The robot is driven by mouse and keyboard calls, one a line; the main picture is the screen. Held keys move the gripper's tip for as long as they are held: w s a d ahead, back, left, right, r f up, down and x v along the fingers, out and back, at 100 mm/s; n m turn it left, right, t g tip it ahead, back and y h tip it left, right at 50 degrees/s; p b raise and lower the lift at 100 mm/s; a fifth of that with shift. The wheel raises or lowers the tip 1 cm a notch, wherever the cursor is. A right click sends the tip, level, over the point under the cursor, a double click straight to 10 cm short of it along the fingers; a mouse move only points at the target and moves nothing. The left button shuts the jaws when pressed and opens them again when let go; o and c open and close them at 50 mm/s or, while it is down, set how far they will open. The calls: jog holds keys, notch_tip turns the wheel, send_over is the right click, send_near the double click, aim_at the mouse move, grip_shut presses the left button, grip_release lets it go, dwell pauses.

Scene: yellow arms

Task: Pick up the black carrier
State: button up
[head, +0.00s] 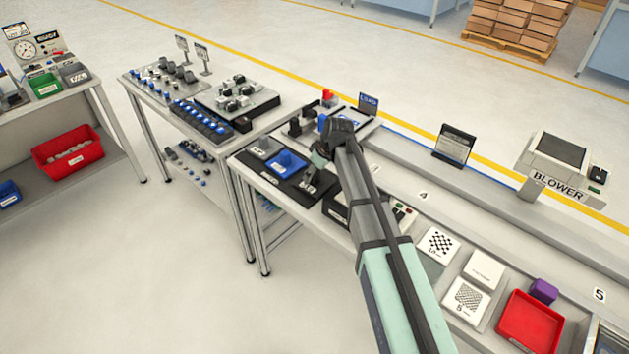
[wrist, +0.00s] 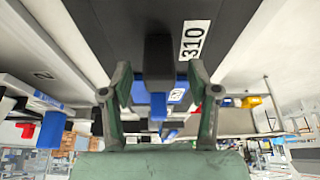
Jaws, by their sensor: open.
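A flat black board, which looks like the black carrier (head: 289,186), lies on the bench at centre left in the head view, bearing small bins. In the wrist view a broad black surface with a "310" label (wrist: 115,28) fills the upper part. A dark upright block (wrist: 158,55) juts from it between my fingers; I cannot tell if it is the carrier's handle. My gripper (wrist: 158,80) is open, a finger on either side of this block, with visible gaps. In the head view my gripper (head: 320,160) is over the board's right end, partly hidden by my arm.
A blue bin (head: 286,162) and a grey bin (head: 262,146) sit on the board. A screen labelled "LOAD" (head: 368,103) stands behind. A blower (head: 563,160) and a red tray (head: 530,321) are to the right. A second table (head: 150,85) stands to the left.

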grip_shut()
jog(key=shift+r, duration=0.15)
